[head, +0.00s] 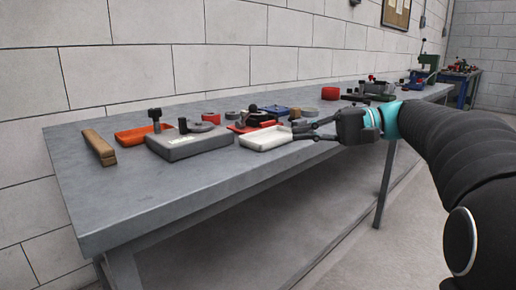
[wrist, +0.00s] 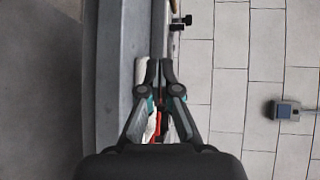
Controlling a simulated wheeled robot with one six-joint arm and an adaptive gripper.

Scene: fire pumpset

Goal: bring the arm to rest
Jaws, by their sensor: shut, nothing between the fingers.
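My arm (head: 450,150) reaches in from the right of the head view, with its gripper (head: 305,131) over the front part of the grey workbench (head: 115,205). The fingers point left, close to a white tray (head: 265,139); I cannot tell whether they touch it. In the wrist view my gripper (wrist: 160,68) has its two fingertips together and holds nothing. Part of something white and red shows behind and between the fingers there.
The bench holds a grey box (head: 190,143), an orange tray (head: 140,134), a wooden block (head: 98,147) and several small parts behind the white tray. A block wall (head: 140,70) stands behind. The bench's left front is bare. A green machine (head: 428,62) stands far right.

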